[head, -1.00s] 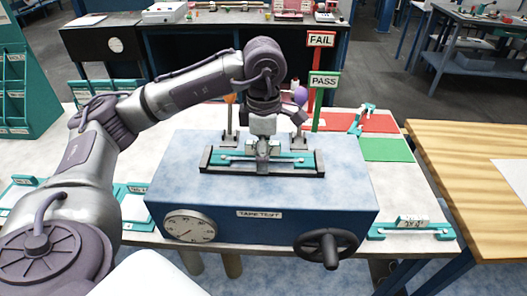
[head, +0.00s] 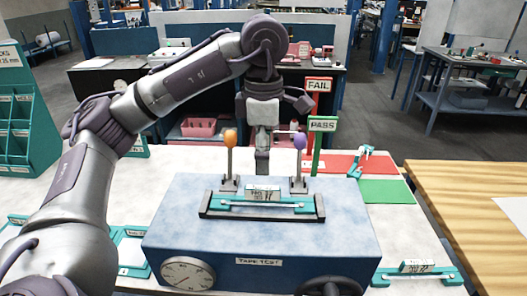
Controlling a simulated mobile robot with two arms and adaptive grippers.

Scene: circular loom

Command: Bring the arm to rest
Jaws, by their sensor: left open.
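My left arm comes in from the left and reaches over the blue tape test machine (head: 285,245). My left gripper (head: 262,160) is open and points down, raised above the machine, near the orange and purple knobbed levers. Below it, a labelled block (head: 262,192) sits on the teal holder (head: 225,205) on top of the machine, apart from the gripper. My right gripper is not in view.
An orange-knobbed lever (head: 230,138) and a purple-knobbed lever (head: 299,141) stand on the machine. Behind are the red FAIL sign (head: 318,86) and green PASS sign (head: 321,125). Another teal holder (head: 415,276) lies at front right. A wooden table (head: 480,180) stands right.

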